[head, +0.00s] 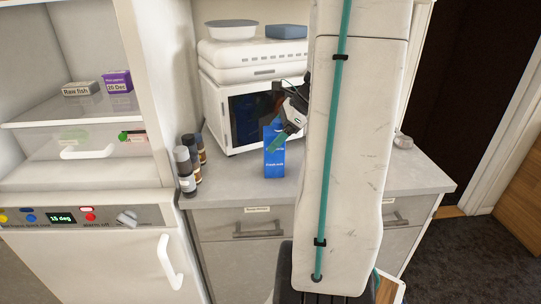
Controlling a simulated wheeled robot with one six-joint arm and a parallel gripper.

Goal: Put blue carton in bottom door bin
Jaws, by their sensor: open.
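The blue carton (275,161) stands upright on the grey counter, in front of the white microwave-like appliance. My gripper (278,138) is at the upper part of the carton, with a teal finger across its front. The jaws are open; whether they touch the carton cannot be told. My arm hides part of the gripper and the counter to its right. The open white fridge compartment (64,160) is at the left. I cannot make out a bottom door bin in this view.
Dark-capped jars (187,171) stand left of the carton on the counter (229,186). A Raw fish box (80,89) and a purple box (117,82) sit on the fridge shelf (60,112). The appliance (237,125) stands close behind the carton. Drawers (243,249) are below.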

